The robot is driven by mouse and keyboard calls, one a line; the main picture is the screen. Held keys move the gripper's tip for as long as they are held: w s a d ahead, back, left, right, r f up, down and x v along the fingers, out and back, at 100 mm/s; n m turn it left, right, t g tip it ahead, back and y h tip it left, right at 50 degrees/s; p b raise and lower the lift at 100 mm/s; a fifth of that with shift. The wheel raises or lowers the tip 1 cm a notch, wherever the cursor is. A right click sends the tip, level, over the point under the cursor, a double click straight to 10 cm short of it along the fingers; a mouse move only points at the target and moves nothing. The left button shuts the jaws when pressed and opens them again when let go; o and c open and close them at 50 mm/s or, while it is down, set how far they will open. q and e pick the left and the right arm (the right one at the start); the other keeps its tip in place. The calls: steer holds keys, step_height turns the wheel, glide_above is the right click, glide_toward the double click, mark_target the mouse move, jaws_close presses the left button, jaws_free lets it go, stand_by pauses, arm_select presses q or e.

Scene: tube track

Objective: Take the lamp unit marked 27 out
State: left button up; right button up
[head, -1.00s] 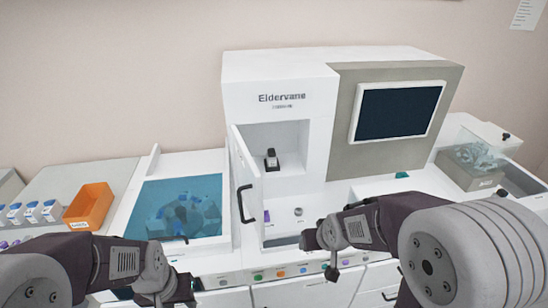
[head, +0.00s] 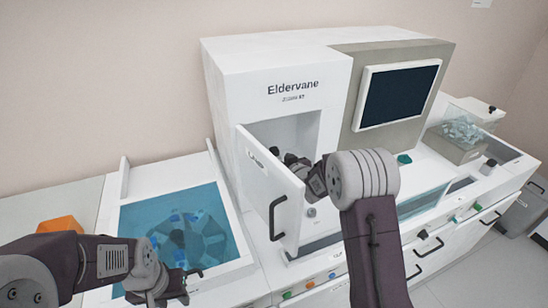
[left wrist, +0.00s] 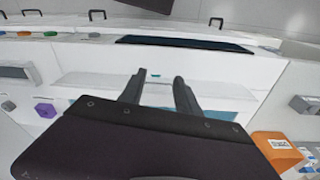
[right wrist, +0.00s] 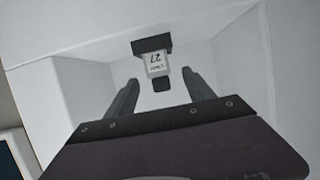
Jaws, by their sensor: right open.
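The lamp unit marked 27 (right wrist: 156,63) shows in the right wrist view, with a pale labelled body and a dark top block. It sits at the back of the white lamp compartment. My right gripper (right wrist: 160,80) is open, its fingers pointing at the unit from either side and appearing short of it. In the head view my right gripper (head: 297,165) reaches into the compartment, and I cannot clearly tell the unit from the gripper there. The compartment door (head: 262,190) stands open. My left gripper (left wrist: 161,86) is open and empty, low at the left side.
The door's black handle (head: 278,218) faces left of my right arm. A blue-topped tank (head: 135,215) lies left of the Eldervane machine (head: 225,100). An orange bin (head: 60,225) is at the far left. A screen (head: 399,95) is on the machine's right.

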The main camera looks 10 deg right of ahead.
steer(key=shift+w+a+f, duration=0.2)
steer(key=shift+w+a, duration=0.1)
steer(key=shift+w, duration=0.3)
steer(key=shift+w+d+p, duration=0.15)
steer(key=shift+w+p, duration=0.7)
steer(key=shift+x, duration=1.2)
steer(key=shift+w+f, duration=0.3)
steer(key=shift+f, duration=0.05)
steer(key=shift+s+r, duration=0.15)
steer(key=shift+s, duration=0.1)
steer(key=c, duration=0.6)
arm_select(q)
step_height(320, 180, up, 2)
steer(key=shift+s+a+r, duration=0.1)
arm_select(e)
jaws_close()
